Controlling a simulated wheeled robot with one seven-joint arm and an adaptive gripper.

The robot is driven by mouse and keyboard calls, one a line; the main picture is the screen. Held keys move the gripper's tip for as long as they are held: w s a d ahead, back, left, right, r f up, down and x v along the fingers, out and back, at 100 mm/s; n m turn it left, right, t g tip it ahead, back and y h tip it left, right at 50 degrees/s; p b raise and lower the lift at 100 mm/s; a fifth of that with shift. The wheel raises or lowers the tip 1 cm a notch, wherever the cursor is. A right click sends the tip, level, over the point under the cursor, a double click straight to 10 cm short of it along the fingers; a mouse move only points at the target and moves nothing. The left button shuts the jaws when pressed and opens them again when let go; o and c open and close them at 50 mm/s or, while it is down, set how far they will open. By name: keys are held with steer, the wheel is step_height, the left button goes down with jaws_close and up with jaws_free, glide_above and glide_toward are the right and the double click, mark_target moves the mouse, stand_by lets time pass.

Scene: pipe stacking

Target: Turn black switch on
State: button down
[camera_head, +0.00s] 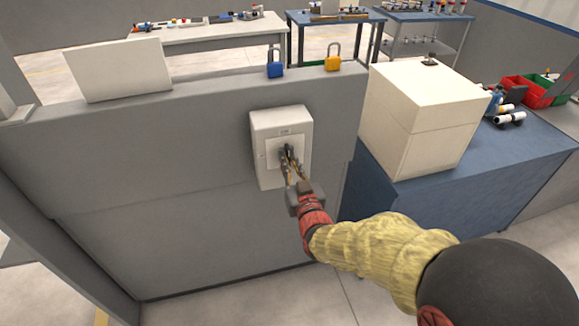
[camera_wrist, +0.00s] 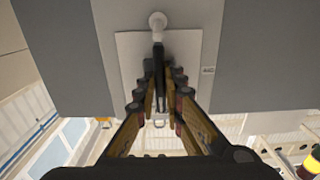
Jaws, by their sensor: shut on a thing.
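The black switch (camera_head: 284,151) is on the front of a white box (camera_head: 266,122) mounted on the grey partition. My gripper (camera_head: 290,166) is at the box front, with its fingers around the switch. In the wrist view, the black switch (camera_wrist: 158,58) shows as a narrow dark piece between the fingers of my gripper (camera_wrist: 160,84), against the pale plate (camera_wrist: 188,45). My gripper is shut on the switch. The fingers partly hide the switch, and I cannot tell its exact setting.
A blue padlock (camera_head: 275,69) and a yellow padlock (camera_head: 333,63) stand on the partition's top ledge. A large white box (camera_head: 415,125) sits on a blue table (camera_head: 530,150) to the right, near my arm. More workbenches stand behind. The partition face left of the switch box is clear.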

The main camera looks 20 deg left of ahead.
stand_by(0.3)
steer(key=c, duration=1.9)
jaws_free()
steer(key=shift+s+d, duration=0.1)
steer(key=v, duration=1.1)
steer(key=shift+s, duration=0.35)
steer(key=shift+d+f, duration=0.1)
steer(key=shift+f, duration=0.05)
